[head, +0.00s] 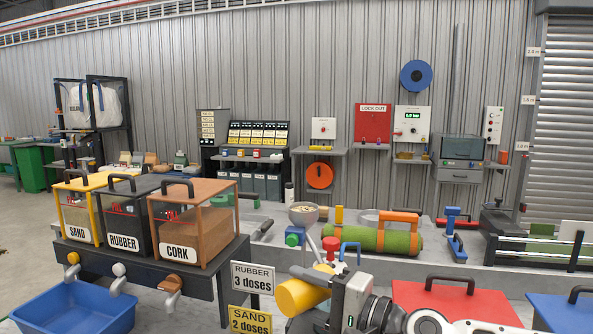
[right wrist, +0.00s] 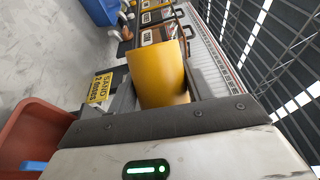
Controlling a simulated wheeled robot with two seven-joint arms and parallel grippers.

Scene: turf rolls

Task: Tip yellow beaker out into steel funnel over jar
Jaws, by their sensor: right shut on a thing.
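The yellow beaker (head: 300,296) is in the lower middle of the head view, lying over at a steep tilt. My right gripper (head: 325,291) is shut on it, with my arm coming in from the lower right. In the right wrist view the beaker (right wrist: 160,75) stands out beyond the dark gripper edge, its yellow side towards the camera. Its contents are not visible. My left gripper is not in view.
Sand (head: 80,214), rubber (head: 122,216) and cork (head: 194,226) dispensers stand on a black stand at left, above a blue tub (head: 75,306). Dose signs (head: 252,279) hang beside it. A red lid (head: 452,303) is at right.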

